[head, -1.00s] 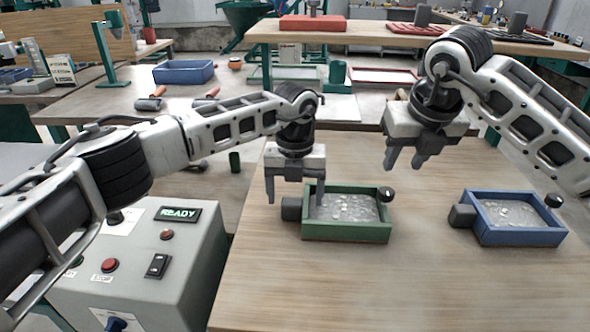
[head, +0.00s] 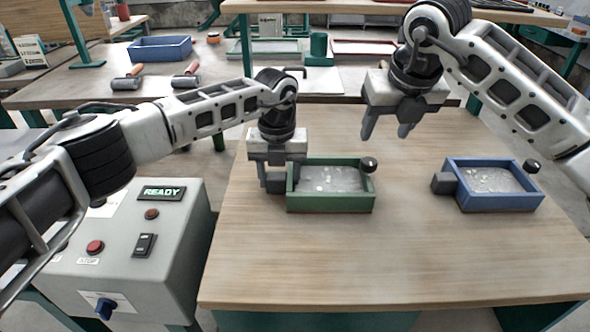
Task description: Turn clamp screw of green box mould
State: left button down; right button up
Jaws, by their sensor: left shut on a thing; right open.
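The green box mould (head: 330,201) stands on the wooden table, with pale fibrous material inside. A black round knob (head: 368,164) sits at its far right corner. My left gripper (head: 275,186) is low at the mould's left wall, fingers pointing down. It is shut on the dark grey block at that wall, which the fingers mostly hide. I cannot tell from this view whether the block is the clamp screw's head. My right gripper (head: 387,131) is open and empty, raised behind and to the right of the green mould.
A blue box mould (head: 497,201) with a dark grey block (head: 444,184) and a black knob stands to the right. A grey control box (head: 128,250) reading READY is at the left. The table's front (head: 400,270) is clear.

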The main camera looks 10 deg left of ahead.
aim_at(371, 161)
jog(key=shift+d, duration=0.1)
jog(key=w+d+r+n+g+y, duration=0.2)
jog(key=w+d+n+g+y, duration=0.15)
jog(key=n, duration=0.95)
jog(key=x, duration=1.1)
jog(key=shift+d+f, duration=0.1)
jog(key=shift+f, duration=0.3)
jog(key=shift+t, duration=0.25)
jog(key=c, duration=1)
